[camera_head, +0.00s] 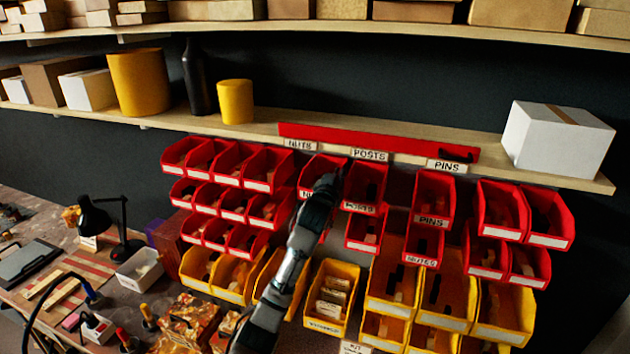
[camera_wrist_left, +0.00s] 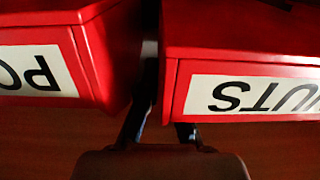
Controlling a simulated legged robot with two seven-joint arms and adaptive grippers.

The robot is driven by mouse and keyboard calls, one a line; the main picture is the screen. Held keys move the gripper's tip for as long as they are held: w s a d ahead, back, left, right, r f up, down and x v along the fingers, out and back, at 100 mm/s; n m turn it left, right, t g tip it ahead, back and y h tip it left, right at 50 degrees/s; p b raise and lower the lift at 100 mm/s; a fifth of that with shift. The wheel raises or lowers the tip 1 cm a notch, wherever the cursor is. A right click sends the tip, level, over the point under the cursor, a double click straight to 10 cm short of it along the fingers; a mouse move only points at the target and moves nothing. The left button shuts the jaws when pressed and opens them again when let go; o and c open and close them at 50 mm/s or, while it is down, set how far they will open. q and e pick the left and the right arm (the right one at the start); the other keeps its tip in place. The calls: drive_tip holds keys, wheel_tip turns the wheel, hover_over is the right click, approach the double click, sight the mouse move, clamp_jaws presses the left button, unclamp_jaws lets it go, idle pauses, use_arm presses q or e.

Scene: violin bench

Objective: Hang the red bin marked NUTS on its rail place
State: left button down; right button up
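The red NUTS bin (camera_head: 318,166) is in the top row of red bins, under the shelf's NUTS label (camera_head: 300,144). My left gripper (camera_head: 326,183) is at its front right and hides part of its label. In the left wrist view the NUTS bin (camera_wrist_left: 240,45) appears upside down and close. There my left gripper (camera_wrist_left: 160,127) straddles its side wall: one finger is in the gap beside the red POSTS bin (camera_wrist_left: 100,50), the other goes behind the NUTS front wall. The fingers look closed on that wall; their tips are hidden. My right gripper is out of view.
The POSTS bin (camera_head: 365,182) and PINS bin (camera_head: 434,195) are close on the right. A red strip (camera_head: 380,140) runs along the shelf front. Yellow bins (camera_head: 333,296) hang below. A white box (camera_head: 556,140) stands on the shelf, and a lamp (camera_head: 95,215) on the bench.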

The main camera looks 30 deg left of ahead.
use_arm(q)
drive_tip(key=shift+f, duration=0.15)
drive_tip(key=c, duration=1.2)
unclamp_jaws()
drive_tip(key=shift+c, duration=0.2)
drive_tip(key=shift+a, duration=0.1)
drive_tip(key=shift+s, duration=0.15)
drive_tip(key=v, duration=1.1)
drive_tip(key=shift+s, duration=0.3)
drive_tip(key=shift+a+f, duration=0.15)
